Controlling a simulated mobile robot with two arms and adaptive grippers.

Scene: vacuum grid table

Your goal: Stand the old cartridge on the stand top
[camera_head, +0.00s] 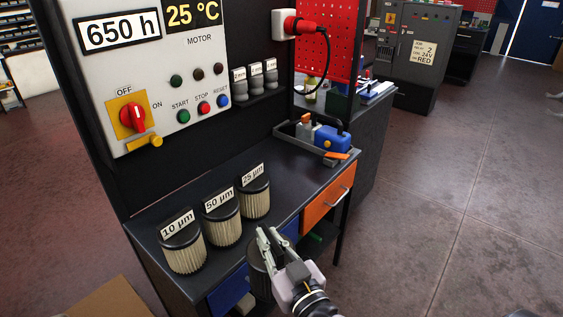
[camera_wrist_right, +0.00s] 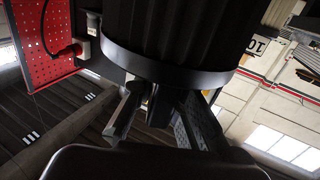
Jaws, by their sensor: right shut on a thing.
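The old cartridge (camera_head: 258,282) is a dark, ribbed cylinder. It is partly hidden by my right gripper (camera_head: 269,240), which is shut on it at the front edge of the stand. In the right wrist view the cartridge (camera_wrist_right: 180,35) fills the top middle, with a smooth rim above the gripper fingers (camera_wrist_right: 158,115). The stand top (camera_head: 152,238) is a dark flat surface. I cannot tell whether the cartridge touches the stand's front. My left gripper is not in view.
Three pale pleated cartridges, labelled 10 µm (camera_head: 185,256), 50 µm (camera_head: 222,228) and 25 µm (camera_head: 255,203), stand in a row on the top. A grey tray (camera_head: 345,160) with tools is at the back right. An orange drawer (camera_head: 328,205) is below. A control panel (camera_head: 145,75) rises behind.

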